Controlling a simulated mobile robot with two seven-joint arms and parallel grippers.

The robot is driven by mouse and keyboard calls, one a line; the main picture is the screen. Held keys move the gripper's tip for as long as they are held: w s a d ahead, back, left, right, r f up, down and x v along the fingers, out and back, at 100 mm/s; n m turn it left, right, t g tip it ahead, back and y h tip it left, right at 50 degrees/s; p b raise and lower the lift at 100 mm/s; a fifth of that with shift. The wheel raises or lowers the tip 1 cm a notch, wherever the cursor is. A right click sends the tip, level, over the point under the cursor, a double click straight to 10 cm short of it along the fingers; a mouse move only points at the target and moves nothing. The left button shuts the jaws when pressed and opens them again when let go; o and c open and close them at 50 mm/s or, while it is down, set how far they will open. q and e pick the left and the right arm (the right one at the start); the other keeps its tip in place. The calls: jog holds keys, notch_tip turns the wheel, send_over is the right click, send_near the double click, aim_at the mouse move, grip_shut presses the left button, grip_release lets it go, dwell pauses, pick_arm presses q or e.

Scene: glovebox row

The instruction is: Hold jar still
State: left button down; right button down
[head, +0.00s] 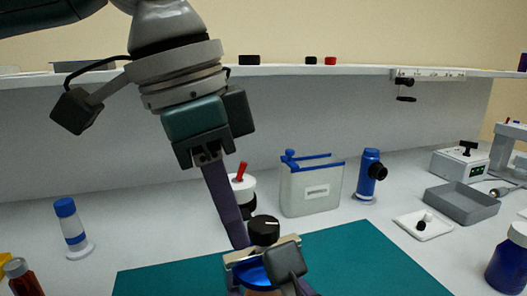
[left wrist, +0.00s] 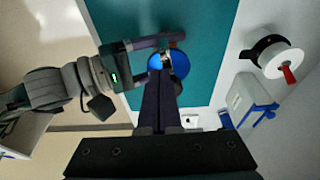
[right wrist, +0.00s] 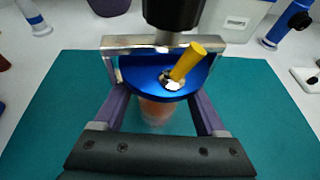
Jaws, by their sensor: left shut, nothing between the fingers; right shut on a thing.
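The jar (right wrist: 163,112) has a clear, orange-tinted body and a blue lid (right wrist: 140,80) with a yellow peg (right wrist: 187,62) leaning in a hole in it. My right gripper (right wrist: 163,98) is shut on the jar, one purple finger on each side. A metal bar (right wrist: 120,43) with a black knob (head: 264,230) stands just behind the lid. My left gripper (head: 240,244) is shut and empty, pointing down, with its fingertips close to the left of the knob. I cannot tell whether they touch it. In the left wrist view the lid (left wrist: 184,66) shows beyond its fingers.
A teal mat (head: 375,262) lies under the jar. Behind it stand a white spool with a red handle (head: 241,190), a pale container with blue trim (head: 312,190) and a blue bottle (head: 368,175). A grey tray (head: 462,205) is at right. The mat's right side is clear.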

pick_arm(q)
jog(key=shift+w+d, duration=0.25)
dwell(0.4)
jog(key=shift+w+a, duration=0.1)
jog(key=shift+w, duration=0.1)
jog(key=shift+w+a, duration=0.15)
jog(key=shift+w, duration=0.65)
dwell(0.4)
jog(key=shift+a, duration=0.15)
jog(key=d+v, duration=0.1)
jog(key=v, duration=0.5)
jog(key=shift+w+a, duration=0.2)
